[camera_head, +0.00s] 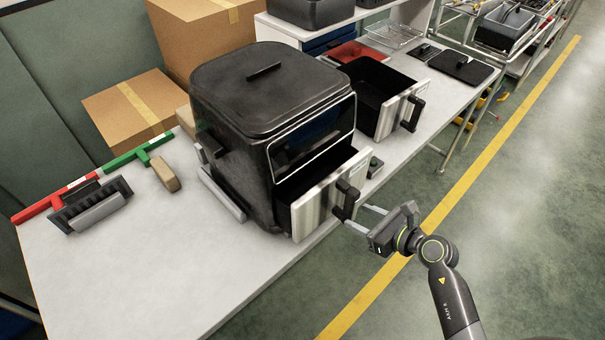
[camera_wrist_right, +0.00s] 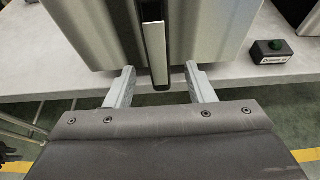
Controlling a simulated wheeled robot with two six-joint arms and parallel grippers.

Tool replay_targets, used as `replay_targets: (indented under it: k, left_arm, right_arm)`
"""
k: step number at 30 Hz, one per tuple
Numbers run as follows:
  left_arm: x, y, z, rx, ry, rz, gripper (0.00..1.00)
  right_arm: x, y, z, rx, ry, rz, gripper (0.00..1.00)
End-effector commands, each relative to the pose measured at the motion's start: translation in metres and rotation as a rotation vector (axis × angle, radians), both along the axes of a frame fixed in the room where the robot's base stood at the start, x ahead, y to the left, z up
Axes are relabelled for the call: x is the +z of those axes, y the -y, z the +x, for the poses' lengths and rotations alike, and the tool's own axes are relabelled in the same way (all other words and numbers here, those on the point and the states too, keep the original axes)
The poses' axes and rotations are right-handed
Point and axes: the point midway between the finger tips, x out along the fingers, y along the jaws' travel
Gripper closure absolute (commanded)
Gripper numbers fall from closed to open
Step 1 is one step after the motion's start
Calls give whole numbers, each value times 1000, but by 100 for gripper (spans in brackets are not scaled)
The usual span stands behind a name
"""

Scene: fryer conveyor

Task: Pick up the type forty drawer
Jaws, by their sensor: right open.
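A drawer with a silver front (camera_head: 318,204) and a black handle (camera_head: 347,200) sits partly pulled out of the black fryer body (camera_head: 262,120). A second silver-fronted drawer (camera_head: 392,112) stands on the table behind it. I cannot read which is type forty. My right gripper (camera_head: 360,216) is open just in front of the nearer drawer's handle. In the right wrist view, the upright handle (camera_wrist_right: 154,45) lies between the lines of the two open fingers (camera_wrist_right: 160,86), with a gap on each side; contact is not visible. My left gripper is out of view.
The grey-white table (camera_head: 150,285) has a clear front left area. A small box with a green button (camera_wrist_right: 271,51) stands right of the nearer drawer. A black-grey brush-like tool (camera_head: 90,205) and cardboard boxes (camera_head: 128,112) are at left. A yellow line (camera_head: 500,143) crosses the floor.

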Motion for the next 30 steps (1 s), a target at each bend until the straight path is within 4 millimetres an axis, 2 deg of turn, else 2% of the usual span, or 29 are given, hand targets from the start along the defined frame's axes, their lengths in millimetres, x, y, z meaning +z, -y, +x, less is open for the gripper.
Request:
replay_targets:
  k: [8, 21, 30]
  left_arm:
    - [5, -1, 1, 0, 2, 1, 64]
    - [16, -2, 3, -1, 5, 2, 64]
    - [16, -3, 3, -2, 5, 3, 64]
  right_arm:
    - [-7, -10, 12, -1, 0, 2, 51]
    - [-31, -34, 43, -1, -1, 3, 51]
    - [-32, -35, 44, 0, 0, 1, 51]
